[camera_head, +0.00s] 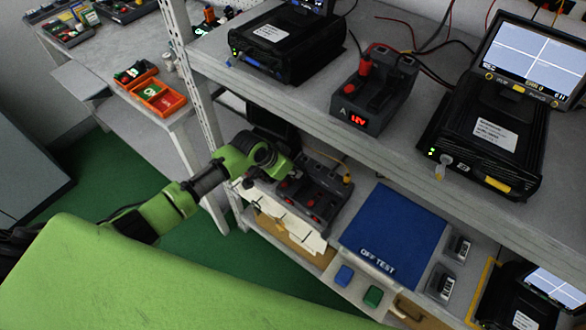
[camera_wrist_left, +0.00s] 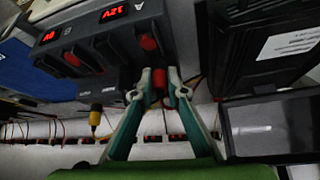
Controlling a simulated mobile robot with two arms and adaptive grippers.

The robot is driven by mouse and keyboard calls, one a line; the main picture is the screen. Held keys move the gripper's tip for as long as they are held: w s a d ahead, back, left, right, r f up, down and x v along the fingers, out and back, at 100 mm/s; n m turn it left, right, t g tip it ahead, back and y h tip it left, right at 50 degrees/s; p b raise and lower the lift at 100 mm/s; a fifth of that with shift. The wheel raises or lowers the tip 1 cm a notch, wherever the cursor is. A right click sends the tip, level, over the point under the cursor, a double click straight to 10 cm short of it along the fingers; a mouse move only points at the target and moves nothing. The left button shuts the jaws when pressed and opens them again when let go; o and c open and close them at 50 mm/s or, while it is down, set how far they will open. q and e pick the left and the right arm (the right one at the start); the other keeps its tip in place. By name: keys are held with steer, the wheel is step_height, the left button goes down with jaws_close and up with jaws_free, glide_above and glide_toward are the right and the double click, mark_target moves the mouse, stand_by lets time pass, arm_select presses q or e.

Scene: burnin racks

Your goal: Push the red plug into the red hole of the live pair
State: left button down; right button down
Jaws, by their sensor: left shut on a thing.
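My left gripper (camera_wrist_left: 160,82) is shut on a red plug (camera_wrist_left: 159,76), which shows between its fingertips in the left wrist view. Just beyond it is a dark socket box (camera_wrist_left: 110,42), tilted in this view, with an A side reading about 12V and a B side whose reading is hard to make out. A red round part (camera_wrist_left: 148,42) is on the A side, close to the held plug but apart from it. Another red part (camera_wrist_left: 72,59) is on the B side. In the head view my left gripper (camera_head: 291,174) reaches the box (camera_head: 326,193) on the lower shelf, partly hiding it.
The upper shelf (camera_head: 300,95) overhangs the box, carrying black units (camera_head: 285,45) and another block (camera_head: 372,95) reading 12V. A blue OFF TEST mat (camera_head: 395,228) lies right of the box. A yellow plug (camera_wrist_left: 95,118) with a cable is beside the fingers. A dark screen (camera_wrist_left: 268,125) is at right.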

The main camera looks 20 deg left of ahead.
arm_select(q)
steer(key=shift+f, duration=0.4)
stand_by(0.5)
steer(key=c, duration=1.9)
jaws_free()
steer(key=o, duration=0.4)
